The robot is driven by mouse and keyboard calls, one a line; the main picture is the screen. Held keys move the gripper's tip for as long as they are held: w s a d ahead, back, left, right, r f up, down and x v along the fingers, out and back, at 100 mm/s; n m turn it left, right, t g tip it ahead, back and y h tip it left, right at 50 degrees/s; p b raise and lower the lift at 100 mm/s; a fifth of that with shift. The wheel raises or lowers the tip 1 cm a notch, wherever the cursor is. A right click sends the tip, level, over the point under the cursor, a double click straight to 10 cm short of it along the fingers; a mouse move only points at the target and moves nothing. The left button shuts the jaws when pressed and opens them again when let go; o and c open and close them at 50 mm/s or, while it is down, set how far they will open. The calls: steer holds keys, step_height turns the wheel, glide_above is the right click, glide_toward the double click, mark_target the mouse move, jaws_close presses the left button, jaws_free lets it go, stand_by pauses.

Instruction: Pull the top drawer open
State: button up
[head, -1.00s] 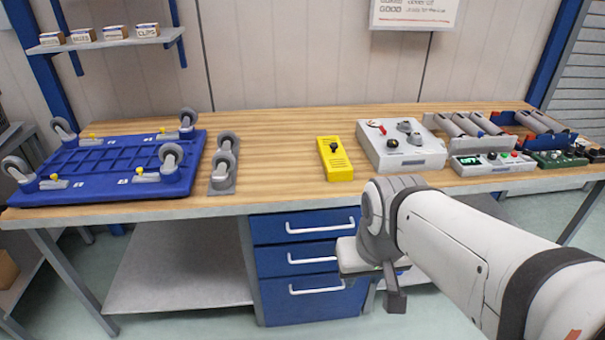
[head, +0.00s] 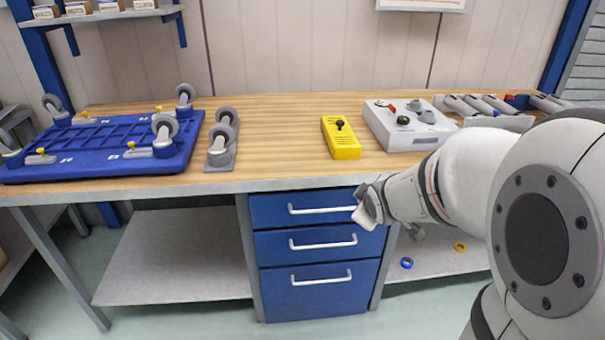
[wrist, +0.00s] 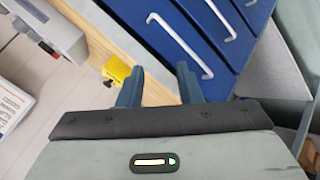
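The blue drawer unit under the bench has three drawers, all closed. The top drawer (head: 270,210) has a white bar handle (head: 320,210). My gripper (head: 366,208) is at the right end of this drawer in the head view, close to the handle's right end; its fingers are hard to make out there. In the wrist view, my gripper (wrist: 160,67) has its two fingers apart with nothing between them. The top drawer's handle (wrist: 180,45) runs slantwise just beyond the fingertips, its lower end near the right finger. I cannot see any contact.
The bench top (head: 275,150) overhangs the drawers. A yellow box (head: 341,145), a grey control box (head: 405,130) and a blue caster tray (head: 100,148) stand on it. Blue (head: 407,263) and yellow (head: 460,246) rings lie on the right lower shelf.

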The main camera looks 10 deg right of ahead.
steer(key=w+f+n+t+y+b, duration=0.2)
steer(key=w+f+n+b, duration=0.35)
steer(key=f, duration=0.25)
steer(key=n+t+y+b, duration=0.3)
steer(key=n+y+b, duration=0.2)
steer(key=n+y, duration=0.15)
glide_toward(325, 211)
steer(key=x, duration=0.3)
steer(key=shift+n+h, duration=0.3)
steer(key=shift+h, duration=0.15)
steer(key=x, duration=0.7)
steer(key=shift+w+a+b, duration=0.1)
steer(key=shift+w+b, duration=0.15)
steer(key=shift+b, duration=0.1)
jaws_close()
